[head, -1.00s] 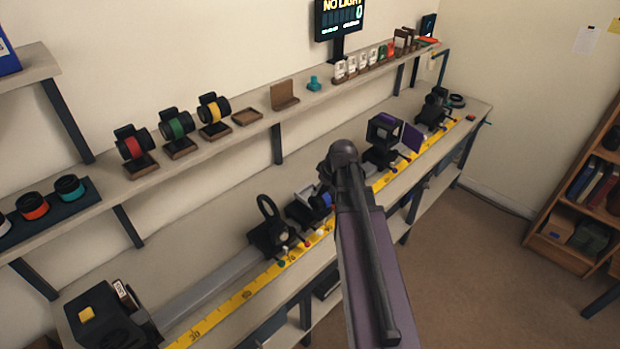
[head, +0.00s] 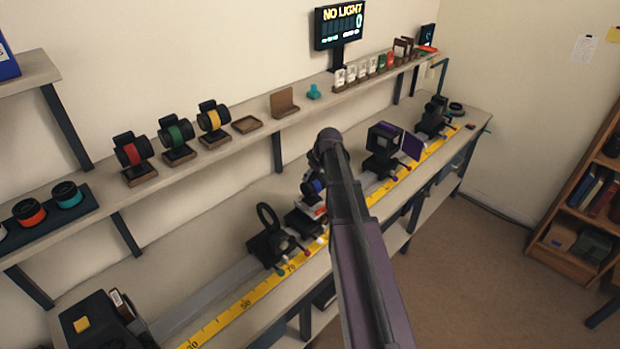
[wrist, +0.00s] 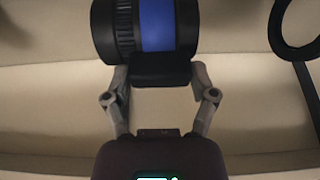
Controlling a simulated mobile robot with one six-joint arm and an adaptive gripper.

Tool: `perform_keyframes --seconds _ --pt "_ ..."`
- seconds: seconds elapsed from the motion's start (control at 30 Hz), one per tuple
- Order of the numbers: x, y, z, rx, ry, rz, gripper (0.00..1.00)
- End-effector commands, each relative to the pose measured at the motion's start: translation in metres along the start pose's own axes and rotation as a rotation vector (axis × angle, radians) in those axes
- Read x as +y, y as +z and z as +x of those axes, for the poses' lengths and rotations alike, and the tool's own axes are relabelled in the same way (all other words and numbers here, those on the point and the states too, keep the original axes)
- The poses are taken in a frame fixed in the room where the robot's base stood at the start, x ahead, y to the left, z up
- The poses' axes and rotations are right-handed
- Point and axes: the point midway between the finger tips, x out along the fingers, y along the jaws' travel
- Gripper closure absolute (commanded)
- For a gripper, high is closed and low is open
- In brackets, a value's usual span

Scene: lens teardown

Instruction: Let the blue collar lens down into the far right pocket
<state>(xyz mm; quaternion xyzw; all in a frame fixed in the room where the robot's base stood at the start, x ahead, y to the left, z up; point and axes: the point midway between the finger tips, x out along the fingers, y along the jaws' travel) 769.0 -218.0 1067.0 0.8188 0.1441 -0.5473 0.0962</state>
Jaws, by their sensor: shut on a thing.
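The blue collar lens (wrist: 172,25) is a black barrel with a blue band. In the wrist view my gripper (wrist: 160,78) is shut on the black block under its barrel. In the head view the lens (head: 314,187) is partly hidden by my arm, just above a black carriage (head: 302,222) on the bench rail. My gripper is mostly hidden there. On the wall shelf, lenses with red (head: 131,154), green (head: 175,134) and yellow (head: 213,118) collars stand in wooden pockets. The pocket at the right end of that row (head: 247,124) is empty.
A brown wooden stand (head: 285,102) and a teal piece (head: 313,92) sit right of the empty pocket. A black ring holder (head: 268,240) stands left of the carriage. A dark cube mount (head: 384,145) stands to its right. The display (head: 340,28) reads NO LIGHT.

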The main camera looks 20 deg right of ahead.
Motion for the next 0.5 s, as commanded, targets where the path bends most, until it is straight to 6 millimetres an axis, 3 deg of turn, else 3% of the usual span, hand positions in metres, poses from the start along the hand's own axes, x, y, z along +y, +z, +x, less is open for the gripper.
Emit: perform_keyframes --seconds 0.23,0.5 --pt "0.002 -0.003 0.001 0.001 0.000 0.000 0.87" --pt "0.016 -0.021 0.017 0.000 0.000 -0.001 0.87"
